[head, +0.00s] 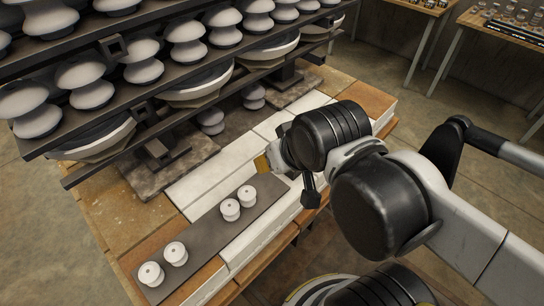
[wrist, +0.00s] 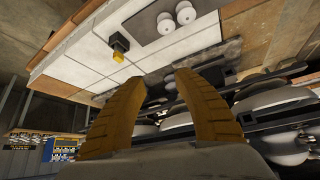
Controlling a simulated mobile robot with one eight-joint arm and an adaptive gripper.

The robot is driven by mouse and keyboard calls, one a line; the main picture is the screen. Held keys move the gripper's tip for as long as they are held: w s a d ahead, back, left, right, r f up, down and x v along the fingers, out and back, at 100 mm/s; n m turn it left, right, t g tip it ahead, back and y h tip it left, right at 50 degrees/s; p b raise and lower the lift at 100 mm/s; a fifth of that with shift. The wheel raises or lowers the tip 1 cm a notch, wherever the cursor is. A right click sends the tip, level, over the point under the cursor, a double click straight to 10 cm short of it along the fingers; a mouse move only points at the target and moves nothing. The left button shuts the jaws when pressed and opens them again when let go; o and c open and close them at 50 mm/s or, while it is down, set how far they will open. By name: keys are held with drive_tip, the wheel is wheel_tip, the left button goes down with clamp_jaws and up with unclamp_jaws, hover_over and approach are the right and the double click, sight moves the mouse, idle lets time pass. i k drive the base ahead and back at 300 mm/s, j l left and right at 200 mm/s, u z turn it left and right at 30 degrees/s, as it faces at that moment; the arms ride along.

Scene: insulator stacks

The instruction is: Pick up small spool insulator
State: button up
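Several small white spool insulators stand upright on a dark grey mat (head: 205,240). Two are close together at its near end, the front one (head: 150,274) and its neighbour (head: 176,253). Two more stand further along, one (head: 230,209) and another (head: 246,196). The wrist view shows two white spools at its top edge, one (wrist: 185,12) and another (wrist: 168,27). My gripper (wrist: 163,80) has its two orange fingers apart with nothing between them. In the head view only a bit of orange finger (head: 262,164) shows past my arm, above the bench beyond the nearer spools.
A dark rack (head: 130,85) with large grey insulators stands over the bench's far left side. White tiles (head: 205,180) cover the bench middle. A small black and yellow object (wrist: 118,45) shows in the wrist view. Other tables (head: 480,20) stand at the back right.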

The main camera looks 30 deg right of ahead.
sight(246, 195)
drive_tip(key=k+l+u, duration=0.65)
drive_tip(key=k+l, duration=0.2)
drive_tip(key=k, duration=0.15)
